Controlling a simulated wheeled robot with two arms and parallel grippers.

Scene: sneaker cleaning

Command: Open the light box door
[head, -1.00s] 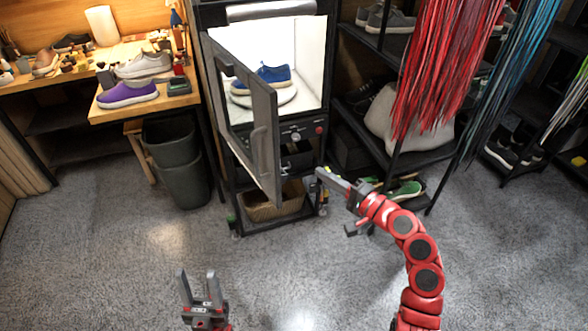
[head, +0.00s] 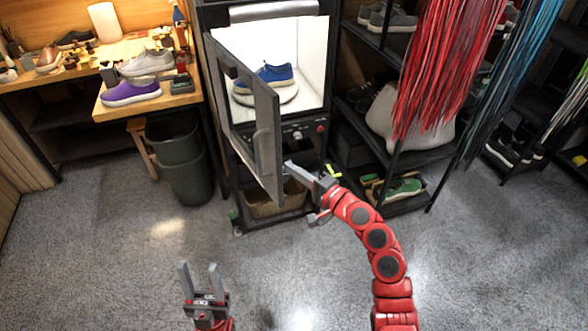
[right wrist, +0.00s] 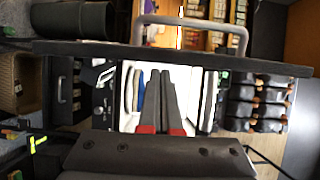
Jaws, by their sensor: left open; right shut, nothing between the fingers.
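The light box (head: 328,60) is lit white inside and holds a blue sneaker (head: 268,76) on a round stand. Its dark framed door (head: 268,110) is hinged on the left and stands swung out, with a handle (head: 263,150) on its outer face. My right gripper (head: 287,168) is shut and empty beside the door's free edge, on its inner side. In the right wrist view its fingertips (right wrist: 155,70) lie just below the door's edge (right wrist: 260,62); contact cannot be told. My left gripper (head: 201,266) is open and empty, low over the floor.
A dark bin (head: 182,160) stands left of the light box, below a wooden bench (head: 150,105) with shoes. A shoe rack (head: 408,160) with hanging red laces (head: 445,65) is at the right. The floor in front is clear.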

